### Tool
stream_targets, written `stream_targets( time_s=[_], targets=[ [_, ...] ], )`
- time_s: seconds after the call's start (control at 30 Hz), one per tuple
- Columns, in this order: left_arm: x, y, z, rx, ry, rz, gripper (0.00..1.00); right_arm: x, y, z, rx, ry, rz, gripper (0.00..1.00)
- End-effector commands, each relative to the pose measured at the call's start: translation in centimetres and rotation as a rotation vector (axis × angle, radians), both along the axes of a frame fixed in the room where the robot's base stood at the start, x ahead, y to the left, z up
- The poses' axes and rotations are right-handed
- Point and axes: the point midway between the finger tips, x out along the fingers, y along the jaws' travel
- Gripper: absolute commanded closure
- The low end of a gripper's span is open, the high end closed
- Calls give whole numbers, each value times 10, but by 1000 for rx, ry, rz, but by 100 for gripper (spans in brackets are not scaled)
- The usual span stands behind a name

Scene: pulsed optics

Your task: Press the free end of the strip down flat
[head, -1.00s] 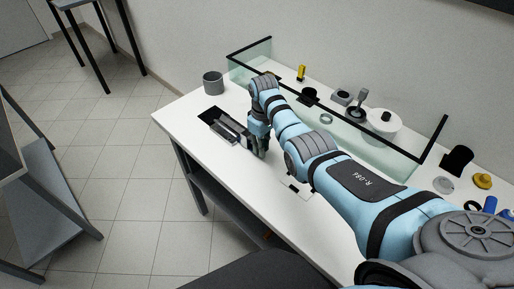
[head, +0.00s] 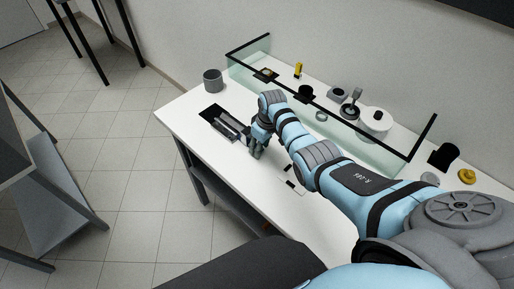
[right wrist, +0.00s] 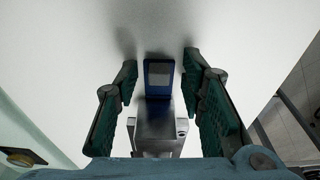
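My right gripper (head: 256,151) is low over the white table, just right of a black mat (head: 212,113) with a long grey piece (head: 229,122) on it. In the right wrist view its two dark green fingers (right wrist: 160,88) are apart. Between them is a blue-framed piece (right wrist: 158,64) with a grey face, in line with a grey metal block (right wrist: 160,125). Neither finger visibly touches the blue piece. I cannot tell which piece is the strip, nor whether its free end is raised. My left gripper is out of view.
A grey cup (head: 212,80) stands at the far left corner. A light sheet with black marks (head: 290,183) lies beneath my right arm.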

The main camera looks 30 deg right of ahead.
Motion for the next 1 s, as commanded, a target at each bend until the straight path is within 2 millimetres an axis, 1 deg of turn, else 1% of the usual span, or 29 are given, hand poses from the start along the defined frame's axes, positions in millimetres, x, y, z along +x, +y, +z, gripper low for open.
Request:
stream_targets(
  time_s=[0.23,0.33,0.43,0.6,0.7,0.83,1.0],
  targets=[
    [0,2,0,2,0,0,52,-1,-1,0,-1,3,-1,63],
    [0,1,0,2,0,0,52,-2,-1,8,-1,1,-1,63],
    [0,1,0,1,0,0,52,-5,-2,25,-1,-2,0,63],
    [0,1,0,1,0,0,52,-13,-5,75,-2,-3,0,63],
    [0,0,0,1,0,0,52,-18,-6,98,-3,-1,0,63],
    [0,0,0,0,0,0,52,-21,-7,115,-1,2,-1,63],
    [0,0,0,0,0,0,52,-22,-7,118,-1,3,0,63]
  ],
)
